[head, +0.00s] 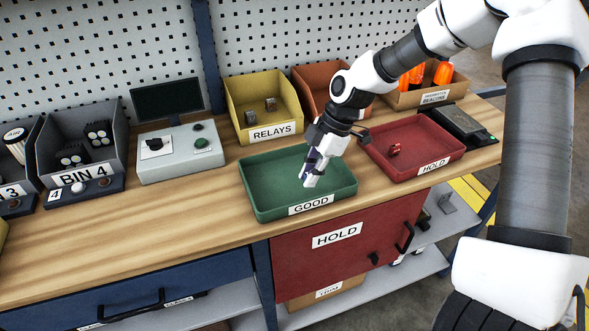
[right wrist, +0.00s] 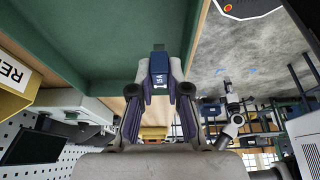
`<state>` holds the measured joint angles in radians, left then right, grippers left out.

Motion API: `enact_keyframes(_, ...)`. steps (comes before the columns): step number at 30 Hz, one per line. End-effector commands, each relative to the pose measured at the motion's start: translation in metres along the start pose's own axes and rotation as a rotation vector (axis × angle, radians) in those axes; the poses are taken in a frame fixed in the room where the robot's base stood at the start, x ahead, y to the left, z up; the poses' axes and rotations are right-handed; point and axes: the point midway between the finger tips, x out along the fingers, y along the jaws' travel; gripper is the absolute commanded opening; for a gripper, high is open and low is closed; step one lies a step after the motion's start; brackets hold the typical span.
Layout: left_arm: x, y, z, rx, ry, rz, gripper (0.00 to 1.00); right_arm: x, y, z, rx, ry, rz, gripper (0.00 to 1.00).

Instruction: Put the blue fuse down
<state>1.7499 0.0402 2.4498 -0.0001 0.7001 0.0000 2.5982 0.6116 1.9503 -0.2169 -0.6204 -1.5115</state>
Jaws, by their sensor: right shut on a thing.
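The blue fuse (right wrist: 159,66) is between the fingertips of my right gripper (right wrist: 159,88) in the right wrist view, with a small white marking on its face. In the head view my right gripper (head: 311,179) points down over the green GOOD tray (head: 262,202), inside its rim as seen from here. The fuse is hard to make out there. I cannot tell whether it touches the tray floor. The green tray also fills the top of the right wrist view (right wrist: 100,35). My left gripper is not in view.
The red HOLD tray (head: 428,150) with a small red part (head: 394,150) stands to the right. The yellow RELAYS bin (head: 262,92) is behind the green tray. A grey control box (head: 180,158) stands to the left. The bench front is clear.

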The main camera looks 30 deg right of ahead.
Motion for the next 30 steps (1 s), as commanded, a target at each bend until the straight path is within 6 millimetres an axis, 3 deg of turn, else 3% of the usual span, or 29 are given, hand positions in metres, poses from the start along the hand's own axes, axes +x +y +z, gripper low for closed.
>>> enact_keyframes(3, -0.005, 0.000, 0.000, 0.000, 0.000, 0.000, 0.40, 0.005, 0.034, -0.005, 0.000, -0.005, 0.000, 0.00)
enact_keyframes(7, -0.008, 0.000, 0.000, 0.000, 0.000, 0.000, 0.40, 0.009, 0.056, -0.008, -0.001, -0.001, -0.001, 0.00)
enact_keyframes(15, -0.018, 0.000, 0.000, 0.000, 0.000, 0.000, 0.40, 0.040, 0.059, 0.004, 0.000, 0.001, -0.003, 0.00)
enact_keyframes(25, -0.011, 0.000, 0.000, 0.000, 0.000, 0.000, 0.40, 0.046, 0.059, 0.007, -0.001, 0.002, 0.000, 0.00)
enact_keyframes(26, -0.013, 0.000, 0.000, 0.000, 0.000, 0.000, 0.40, 0.045, 0.059, 0.006, -0.001, 0.002, 0.000, 0.26)
enact_keyframes(27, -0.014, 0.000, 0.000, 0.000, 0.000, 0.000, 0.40, 0.044, 0.059, 0.006, -0.001, 0.002, -0.001, 0.40)
enact_keyframes(30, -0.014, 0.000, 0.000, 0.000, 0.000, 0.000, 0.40, 0.044, 0.059, 0.006, -0.001, 0.002, -0.001, 0.41)
